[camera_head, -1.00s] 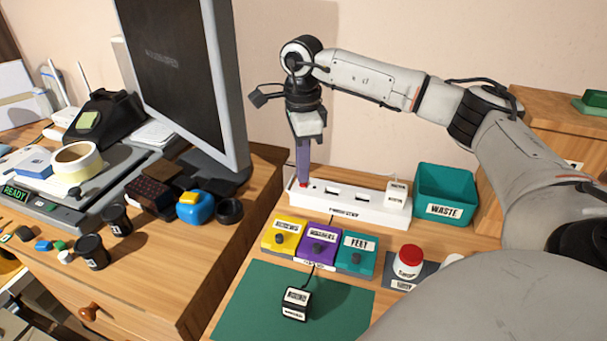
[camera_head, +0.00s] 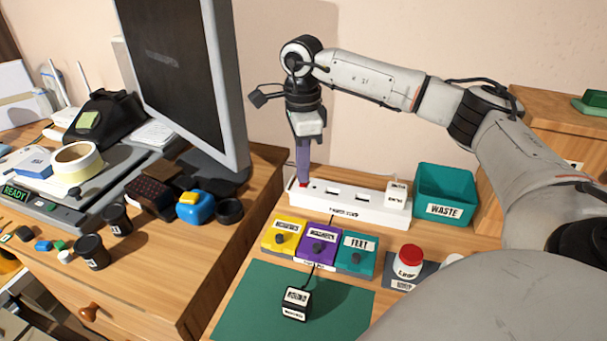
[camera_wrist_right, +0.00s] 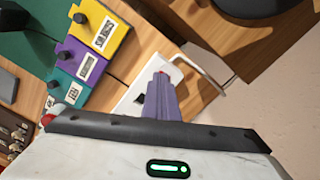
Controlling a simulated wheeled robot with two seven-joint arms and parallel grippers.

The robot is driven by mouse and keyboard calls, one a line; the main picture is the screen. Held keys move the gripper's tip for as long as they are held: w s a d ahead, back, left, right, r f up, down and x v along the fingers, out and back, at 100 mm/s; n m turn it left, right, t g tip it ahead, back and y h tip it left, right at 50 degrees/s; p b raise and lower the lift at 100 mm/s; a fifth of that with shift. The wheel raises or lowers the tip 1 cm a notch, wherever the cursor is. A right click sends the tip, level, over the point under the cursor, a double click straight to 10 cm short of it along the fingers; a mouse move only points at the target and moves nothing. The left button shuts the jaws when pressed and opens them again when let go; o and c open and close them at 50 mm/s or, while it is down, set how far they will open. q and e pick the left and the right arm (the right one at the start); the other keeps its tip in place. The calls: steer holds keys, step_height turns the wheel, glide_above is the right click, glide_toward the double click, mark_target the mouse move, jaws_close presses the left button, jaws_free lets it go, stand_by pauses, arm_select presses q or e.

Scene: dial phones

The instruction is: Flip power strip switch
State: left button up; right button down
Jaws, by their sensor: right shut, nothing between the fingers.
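The white power strip (camera_head: 350,205) lies on the wooden desk near the wall, with dark sockets along its top and a plug at its right end. Its red switch (camera_head: 304,184) is at the left end, mostly hidden under my fingertips. My right gripper (camera_head: 303,180) points straight down, shut and empty, with its tips at the switch; I cannot tell whether they press it. In the right wrist view the purple fingers (camera_wrist_right: 160,90) reach over the strip (camera_wrist_right: 133,97), and a bit of red shows at their tips. My left gripper is out of view.
Yellow (camera_head: 284,236), purple (camera_head: 318,244) and teal (camera_head: 356,254) boxes with knobs stand in front of the strip. A teal waste bin (camera_head: 446,211) is at its right. A monitor (camera_head: 183,75) stands left of my right gripper. The green mat (camera_head: 250,300) has clear room.

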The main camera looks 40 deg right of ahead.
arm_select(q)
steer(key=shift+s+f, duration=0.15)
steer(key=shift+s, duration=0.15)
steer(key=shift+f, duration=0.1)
arm_select(e)
steer(key=shift+f, duration=0.25)
